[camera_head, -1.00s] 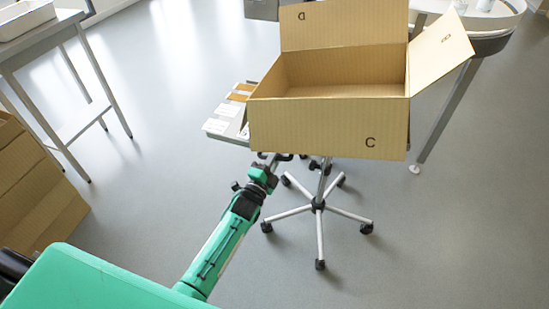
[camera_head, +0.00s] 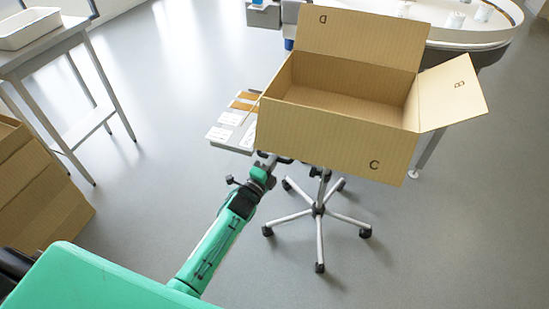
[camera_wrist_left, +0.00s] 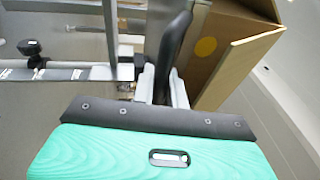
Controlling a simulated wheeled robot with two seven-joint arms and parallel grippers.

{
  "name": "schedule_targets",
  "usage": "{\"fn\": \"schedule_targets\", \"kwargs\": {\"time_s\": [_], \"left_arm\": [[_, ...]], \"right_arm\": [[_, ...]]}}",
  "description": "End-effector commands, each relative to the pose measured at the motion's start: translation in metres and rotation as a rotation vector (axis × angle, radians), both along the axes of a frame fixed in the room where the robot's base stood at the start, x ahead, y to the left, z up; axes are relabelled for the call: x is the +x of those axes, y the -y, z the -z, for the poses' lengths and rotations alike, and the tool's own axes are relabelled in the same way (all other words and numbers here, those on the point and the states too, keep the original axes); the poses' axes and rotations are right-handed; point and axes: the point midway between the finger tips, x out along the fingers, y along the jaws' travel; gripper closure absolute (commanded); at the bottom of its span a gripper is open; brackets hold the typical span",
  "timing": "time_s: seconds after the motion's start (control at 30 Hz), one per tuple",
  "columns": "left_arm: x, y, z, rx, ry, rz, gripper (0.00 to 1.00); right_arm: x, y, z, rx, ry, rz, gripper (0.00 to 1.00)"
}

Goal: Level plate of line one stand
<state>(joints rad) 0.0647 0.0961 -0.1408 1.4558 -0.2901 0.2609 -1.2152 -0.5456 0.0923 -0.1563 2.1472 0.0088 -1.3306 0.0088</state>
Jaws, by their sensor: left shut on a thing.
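The stand has a five-legged wheeled base (camera_head: 318,209) and a grey plate (camera_head: 218,146) at its top. The plate's left part shows, with white labels and orange-brown pieces on it. An open cardboard box (camera_head: 335,140) rests on the plate and hides the rest of it. The box slopes down to the right in the head view. My left gripper (camera_head: 268,162) is under the plate's near left edge, beside the box. In the left wrist view, a black handle (camera_wrist_left: 174,45) stands between its fingers (camera_wrist_left: 163,90), and it is shut on this handle. My right gripper is not in view.
A round white table (camera_head: 470,35) with small white containers stands behind the box at right. A steel table (camera_head: 45,48) with a white tray (camera_head: 28,28) is at left. Cardboard (camera_head: 35,190) stands below it. The grey floor around the stand is clear.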

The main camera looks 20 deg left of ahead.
Motion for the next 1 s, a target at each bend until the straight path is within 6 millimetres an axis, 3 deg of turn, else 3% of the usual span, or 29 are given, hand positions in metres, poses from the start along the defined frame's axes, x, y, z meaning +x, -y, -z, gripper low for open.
{"fn": "schedule_targets", "kwargs": {"time_s": [0.17, 0.2, 0.3, 0.67, 1.0], "left_arm": [[0.001, 0.0, -0.003, 0.003, 0.008, 0.0, 1.0], [0.001, 0.0, -0.003, 0.003, 0.008, 0.0, 0.8], [0.001, 0.0, -0.003, 0.002, 0.008, 0.0, 0.65], [-0.005, -0.001, 0.0, 0.001, 0.003, 0.0, 0.65], [-0.058, -0.014, 0.01, 0.002, 0.003, 0.0, 0.65]], "right_arm": [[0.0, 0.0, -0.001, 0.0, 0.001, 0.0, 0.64], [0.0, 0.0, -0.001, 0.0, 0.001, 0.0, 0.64], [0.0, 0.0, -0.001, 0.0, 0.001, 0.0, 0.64], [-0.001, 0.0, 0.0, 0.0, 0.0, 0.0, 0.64], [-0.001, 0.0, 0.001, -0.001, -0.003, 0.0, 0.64]]}}
